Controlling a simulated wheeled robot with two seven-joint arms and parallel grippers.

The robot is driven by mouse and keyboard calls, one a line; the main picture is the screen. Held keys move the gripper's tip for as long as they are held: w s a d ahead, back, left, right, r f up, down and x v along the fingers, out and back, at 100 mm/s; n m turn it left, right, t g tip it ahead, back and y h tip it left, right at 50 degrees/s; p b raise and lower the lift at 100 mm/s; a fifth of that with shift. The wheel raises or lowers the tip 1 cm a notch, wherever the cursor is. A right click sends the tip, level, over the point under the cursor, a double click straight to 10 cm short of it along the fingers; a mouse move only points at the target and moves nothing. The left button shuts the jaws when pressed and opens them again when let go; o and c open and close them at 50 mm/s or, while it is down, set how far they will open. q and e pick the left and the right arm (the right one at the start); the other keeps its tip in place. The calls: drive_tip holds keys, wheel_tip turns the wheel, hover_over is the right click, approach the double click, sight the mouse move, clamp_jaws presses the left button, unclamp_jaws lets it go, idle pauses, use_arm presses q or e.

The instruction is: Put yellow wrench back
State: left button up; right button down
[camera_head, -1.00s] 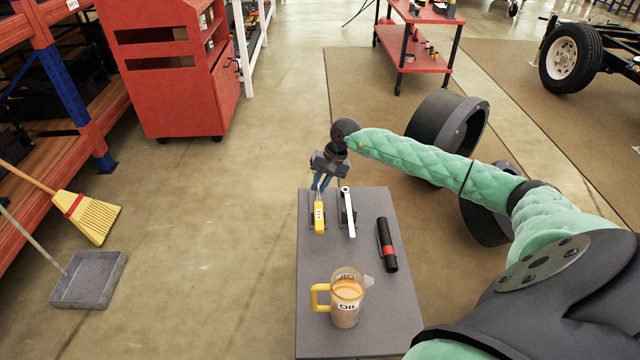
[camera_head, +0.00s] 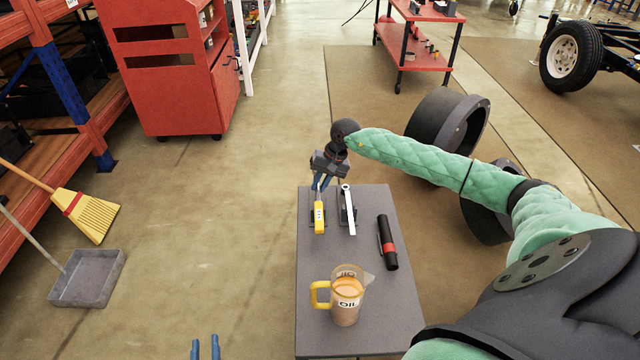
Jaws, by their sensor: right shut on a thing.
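The yellow wrench (camera_head: 319,217) is at the far left part of the grey table (camera_head: 312,265), over a small dark holder. My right gripper (camera_head: 321,184) is shut on the far end of the yellow wrench. Whether the wrench rests fully in the holder I cannot tell. My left gripper (camera_head: 205,348) shows only as two blue fingertips at the bottom edge, apart and empty, over the floor left of the table.
A white-silver wrench (camera_head: 349,215) lies in its own holder just right of the yellow one. A dustpan (camera_head: 88,278) and yellow broom (camera_head: 88,217) are at left.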

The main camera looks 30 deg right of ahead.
drive_tip(key=shift+f, duration=0.3)
drive_tip(key=shift+f+b, duration=0.3)
drive_tip(key=shift+b, duration=0.2)
drive_tip(key=shift+f, duration=0.3)
drive_tip(key=shift+f+b, duration=0.35)
drive_tip(key=shift+b, duration=0.15)
use_arm(q)
wheel_tip(320, 180, up, 22)
drive_tip(key=a+t+h, duration=0.1)
drive_tip(key=t, duration=0.7)
drive_tip(key=shift+a+r+h, duration=0.15)
drive_tip(key=shift+r+h, duration=0.05)
drive_tip(key=shift+h, duration=0.2)
drive_tip(key=shift+f+b, duration=0.8)
drive_tip(key=shift+f, duration=0.15)
use_arm(e)
drive_tip(key=shift+f, duration=0.15)
